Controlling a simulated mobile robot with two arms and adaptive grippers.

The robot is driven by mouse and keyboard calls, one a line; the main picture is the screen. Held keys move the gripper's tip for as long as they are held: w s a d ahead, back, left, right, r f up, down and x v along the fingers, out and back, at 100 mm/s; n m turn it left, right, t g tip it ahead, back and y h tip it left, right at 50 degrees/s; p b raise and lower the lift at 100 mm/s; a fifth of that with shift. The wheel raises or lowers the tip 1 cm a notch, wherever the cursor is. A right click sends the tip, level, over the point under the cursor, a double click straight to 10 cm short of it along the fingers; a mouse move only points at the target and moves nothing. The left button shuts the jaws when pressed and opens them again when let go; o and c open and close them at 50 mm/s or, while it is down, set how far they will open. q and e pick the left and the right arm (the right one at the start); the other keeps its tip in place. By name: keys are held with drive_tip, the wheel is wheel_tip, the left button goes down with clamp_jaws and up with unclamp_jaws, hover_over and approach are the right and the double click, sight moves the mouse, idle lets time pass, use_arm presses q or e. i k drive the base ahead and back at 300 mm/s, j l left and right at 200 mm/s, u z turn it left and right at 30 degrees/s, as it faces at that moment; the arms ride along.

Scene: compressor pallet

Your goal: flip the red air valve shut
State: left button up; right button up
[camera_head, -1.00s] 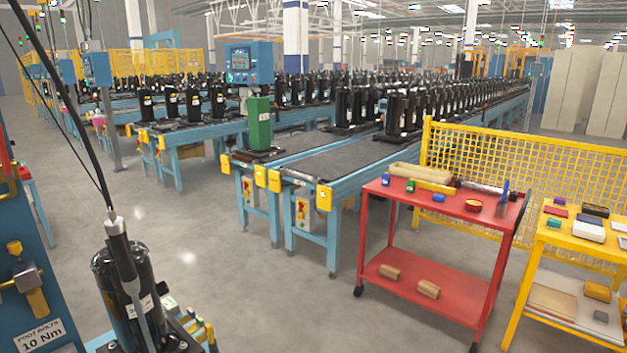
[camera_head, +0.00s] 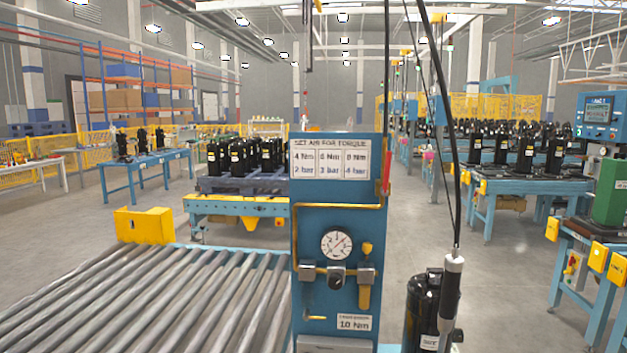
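A blue air panel (camera_head: 306,222) stands near the middle of the head view. A small red part (camera_head: 387,172), which looks like the valve's handle, sits at the panel's upper right edge, beside a yellow pipe (camera_head: 340,206). It appears roughly upright; its exact position is too small to tell. A round pressure gauge (camera_head: 337,244) is on the panel, with a regulator and fittings below it. Neither of my grippers is in view.
A roller conveyor (camera_head: 190,300) lies left of the panel. A hanging black and grey tool (camera_head: 451,290) and a black compressor (camera_head: 422,310) are close on the right. A teal bench with a green block (camera_head: 610,192) is at the far right. Grey floor lies between.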

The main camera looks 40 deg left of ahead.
sight(384, 189)
drive_tip(key=u, duration=0.75)
